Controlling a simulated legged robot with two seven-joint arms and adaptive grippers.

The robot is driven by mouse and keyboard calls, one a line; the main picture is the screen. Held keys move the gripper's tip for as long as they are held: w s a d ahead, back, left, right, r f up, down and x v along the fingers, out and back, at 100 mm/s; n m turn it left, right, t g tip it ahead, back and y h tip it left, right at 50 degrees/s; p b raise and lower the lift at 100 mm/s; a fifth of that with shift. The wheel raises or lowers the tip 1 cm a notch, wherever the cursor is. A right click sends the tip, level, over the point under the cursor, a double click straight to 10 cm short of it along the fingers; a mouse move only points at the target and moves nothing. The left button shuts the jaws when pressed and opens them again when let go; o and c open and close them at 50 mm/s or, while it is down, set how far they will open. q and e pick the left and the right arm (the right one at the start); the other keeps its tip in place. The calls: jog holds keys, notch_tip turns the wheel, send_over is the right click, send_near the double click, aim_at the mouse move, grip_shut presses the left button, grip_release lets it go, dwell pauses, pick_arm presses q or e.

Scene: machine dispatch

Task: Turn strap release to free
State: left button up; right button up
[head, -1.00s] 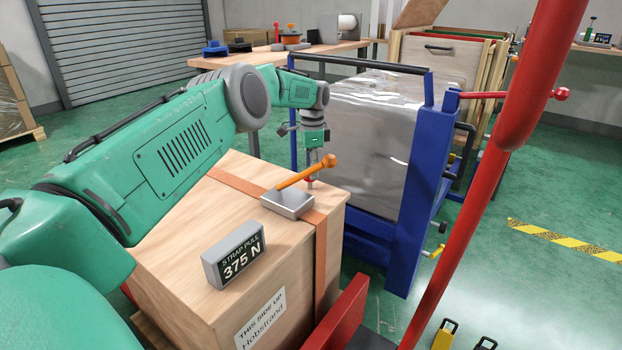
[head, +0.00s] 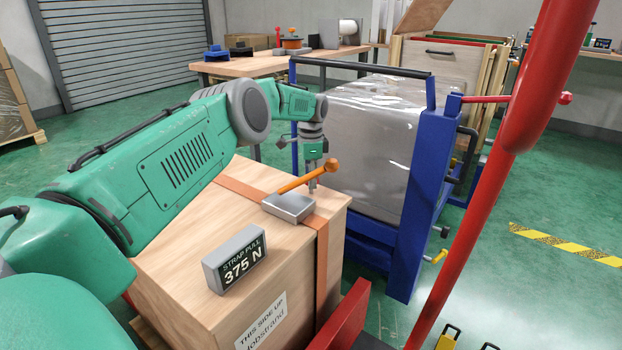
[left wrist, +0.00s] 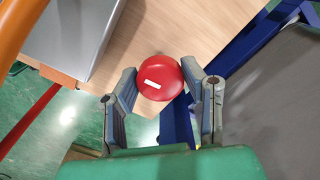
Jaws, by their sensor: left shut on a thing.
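A wooden crate (head: 175,240) carries an orange strap (head: 322,258) and a grey buckle block (head: 288,207) with an orange lever (head: 305,178). The strap release appears to be a round red knob (left wrist: 161,78) with a white mark, beside the block on the crate top. My left gripper (head: 313,186) points down behind the lever. In the left wrist view its fingers (left wrist: 160,86) sit on either side of the red knob, shut on it. In the head view the knob is hidden. My right gripper is out of view.
A grey display (head: 235,261) on the crate reads "STRAP PULL 375 N". A blue-framed cart (head: 423,200) with a wrapped grey load (head: 370,145) stands close behind the crate. A red post (head: 470,210) rises at the right. Green floor (head: 570,190) is open beyond it.

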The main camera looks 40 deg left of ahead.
pick_arm(q)
jog(key=shift+w+a+r+n, duration=0.1)
jog(key=shift+w+r+n, duration=0.3)
jog(key=shift+r, duration=0.15)
jog(key=shift+n+p, duration=0.6)
jog(key=shift+n, duration=0.5)
jog(key=n, duration=0.3)
jog(key=shift+n, duration=0.3)
jog(key=n, duration=0.6)
jog(key=shift+f, duration=0.1)
jog(key=n, duration=0.4)
jog(key=shift+n, duration=0.3)
jog(key=shift+f+n, duration=0.1)
jog(key=shift+n, duration=0.2)
jog(key=o, duration=1.1)
jog(key=shift+o, duration=0.2)
jog(key=shift+s+d, duration=0.1)
jog(key=shift+d, duration=0.15)
